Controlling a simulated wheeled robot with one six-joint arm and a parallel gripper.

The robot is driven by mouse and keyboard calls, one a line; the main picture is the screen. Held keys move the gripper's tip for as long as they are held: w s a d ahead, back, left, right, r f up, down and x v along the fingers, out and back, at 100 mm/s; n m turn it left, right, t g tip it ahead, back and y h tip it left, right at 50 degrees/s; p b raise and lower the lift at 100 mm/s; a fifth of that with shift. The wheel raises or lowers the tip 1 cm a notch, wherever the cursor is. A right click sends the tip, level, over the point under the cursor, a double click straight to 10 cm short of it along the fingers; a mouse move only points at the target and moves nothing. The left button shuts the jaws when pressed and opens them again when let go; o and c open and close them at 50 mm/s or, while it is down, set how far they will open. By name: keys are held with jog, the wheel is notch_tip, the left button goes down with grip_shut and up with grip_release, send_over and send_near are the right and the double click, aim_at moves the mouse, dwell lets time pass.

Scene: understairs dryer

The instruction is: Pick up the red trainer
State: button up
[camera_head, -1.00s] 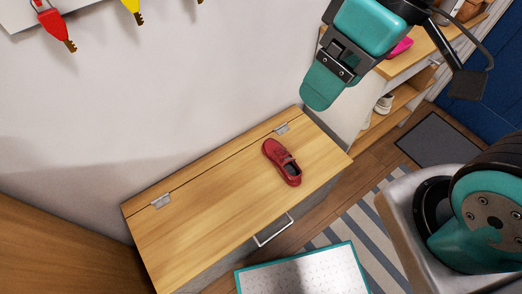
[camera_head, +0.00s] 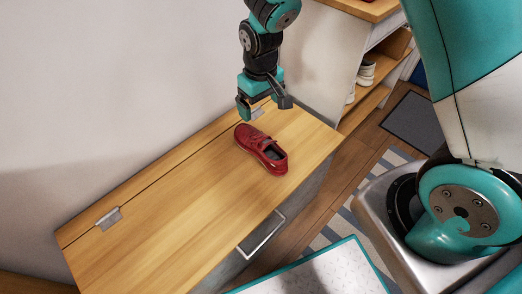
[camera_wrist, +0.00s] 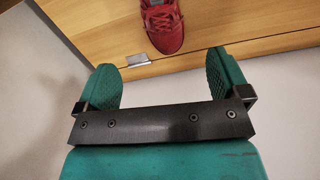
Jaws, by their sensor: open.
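The red trainer (camera_head: 262,150) lies upright on the wooden lid of a chest (camera_head: 170,220), near the lid's right end. My gripper (camera_head: 264,108) is open and empty, above and just behind the trainer, near the lid's back edge and the wall. In the wrist view the fingers (camera_wrist: 166,82) are spread apart, and the toe of the trainer (camera_wrist: 164,28) shows beyond them at the top, not between them. The trainer's heel end is cut off by that view's top edge.
Metal hinges (camera_head: 108,218) sit along the lid's back strip. The white wall (camera_head: 120,80) rises close behind. A shelf unit with pale shoes (camera_head: 366,72) stands at the right. A teal-edged board (camera_head: 310,275) is at the front. The lid's left part is clear.

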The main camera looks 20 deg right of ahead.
aim_at(261, 143)
notch_tip(261, 143, down, 10)
jog(key=shift+b, duration=1.15)
jog(key=shift+w+f+b, duration=0.2)
jog(key=shift+f+b, duration=0.7)
jog(key=shift+f, duration=1.85)
jog(key=shift+c, duration=0.2)
jog(key=c, duration=1.1)
